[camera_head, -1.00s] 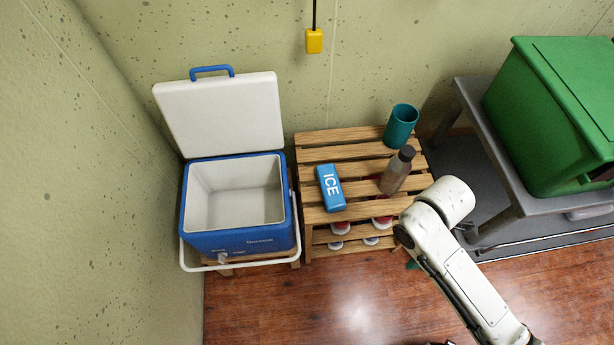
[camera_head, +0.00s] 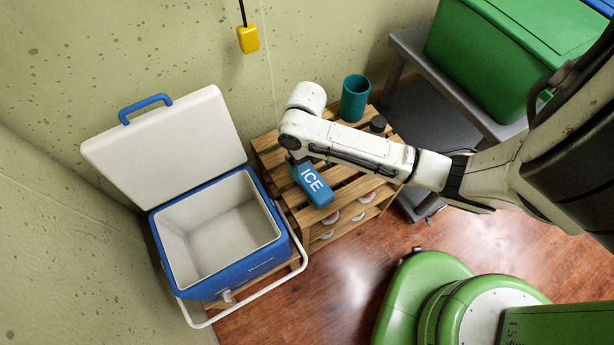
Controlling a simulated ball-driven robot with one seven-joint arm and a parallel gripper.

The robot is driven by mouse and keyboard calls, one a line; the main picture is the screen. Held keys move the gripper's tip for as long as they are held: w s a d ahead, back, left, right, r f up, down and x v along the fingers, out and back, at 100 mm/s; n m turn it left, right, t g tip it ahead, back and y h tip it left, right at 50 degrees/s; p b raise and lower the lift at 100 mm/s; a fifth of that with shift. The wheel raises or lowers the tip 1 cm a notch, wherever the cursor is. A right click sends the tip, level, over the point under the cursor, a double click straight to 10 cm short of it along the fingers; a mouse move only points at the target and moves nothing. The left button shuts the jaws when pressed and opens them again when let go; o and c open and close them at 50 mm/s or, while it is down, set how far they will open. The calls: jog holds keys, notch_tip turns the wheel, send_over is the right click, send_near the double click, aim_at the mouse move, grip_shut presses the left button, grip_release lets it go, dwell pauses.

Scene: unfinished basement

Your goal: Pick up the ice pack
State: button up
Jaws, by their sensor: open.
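The ice pack (camera_head: 313,185) is a blue block with white "ICE" lettering, lying on the slatted wooden stand (camera_head: 267,150). My arm reaches in from the right across the stand. My gripper (camera_head: 293,168) points down at the pack's upper left end, mostly hidden behind my wrist and the pack. It is open; the pack appears to rest on the slats. I cannot tell whether the fingers touch it or are on both sides of it.
An open blue and white cooler (camera_head: 213,225) stands left of the stand, empty, lid up. A green bin (camera_head: 505,50) sits on a grey table (camera_head: 420,62) at the right.

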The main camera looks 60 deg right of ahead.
aim_at(312, 180)
jog(key=shift+s+a+f+b, duration=0.15)
jog(key=shift+f+b, duration=0.05)
jog(key=shift+f, duration=1.1)
jog(key=shift+s+a+f+b, duration=0.15)
jog(key=shift+f, duration=1.15)
jog(key=shift+s+a+f+b, duration=0.15)
jog(key=shift+f+b, duration=0.05)
jog(key=shift+f, duration=1.1)
jog(key=shift+c, duration=0.3)
jog(key=c, duration=1.2)
jog(key=shift+r, duration=0.15)
jog(key=shift+c, duration=0.2)
